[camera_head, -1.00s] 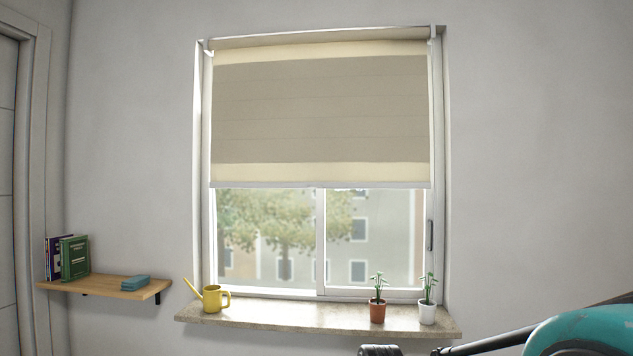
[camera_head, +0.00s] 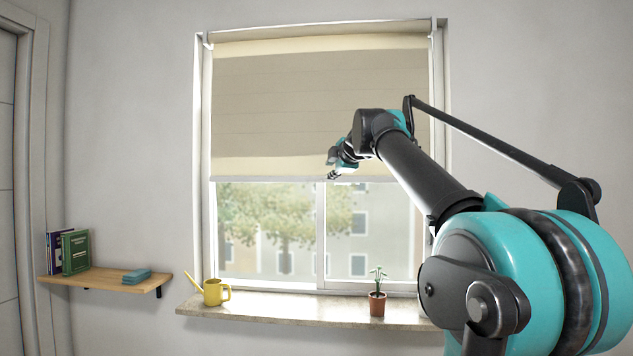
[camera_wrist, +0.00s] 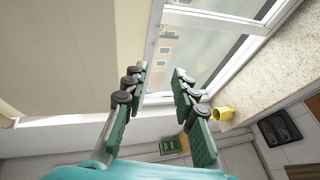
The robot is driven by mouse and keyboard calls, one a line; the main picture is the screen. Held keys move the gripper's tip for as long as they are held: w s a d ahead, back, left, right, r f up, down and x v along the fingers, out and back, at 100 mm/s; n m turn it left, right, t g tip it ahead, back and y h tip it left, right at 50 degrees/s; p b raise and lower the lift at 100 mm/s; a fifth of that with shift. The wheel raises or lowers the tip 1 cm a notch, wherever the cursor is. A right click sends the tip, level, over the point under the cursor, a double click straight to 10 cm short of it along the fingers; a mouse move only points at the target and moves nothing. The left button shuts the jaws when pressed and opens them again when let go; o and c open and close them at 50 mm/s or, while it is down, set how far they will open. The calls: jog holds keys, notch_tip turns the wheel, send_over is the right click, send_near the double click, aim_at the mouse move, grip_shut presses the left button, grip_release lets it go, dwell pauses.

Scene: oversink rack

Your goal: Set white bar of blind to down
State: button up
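The beige roller blind (camera_head: 280,110) covers the upper part of the window. Its white bar (camera_head: 265,179) runs level along the lower edge, around mid-window. My gripper (camera_head: 333,176) is at the bar's height, near the middle of its length. In the wrist view, the two green-padded fingers of my gripper (camera_wrist: 161,73) are spread apart with nothing held between them. The white bar (camera_wrist: 151,45) shows there as a pale strip along the blind's edge, close to the left fingertip. I cannot tell whether they touch.
The stone sill (camera_head: 290,308) below holds a yellow watering can (camera_head: 214,292) and a potted plant (camera_head: 377,298). My arm hides the sill's right end. A wooden shelf (camera_head: 105,283) with books (camera_head: 75,252) is on the left wall.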

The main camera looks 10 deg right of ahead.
send_near(315, 180)
jog(key=x, duration=0.8)
jog(key=shift+f, duration=0.1)
jog(key=shift+c, duration=0.5)
grip_shut()
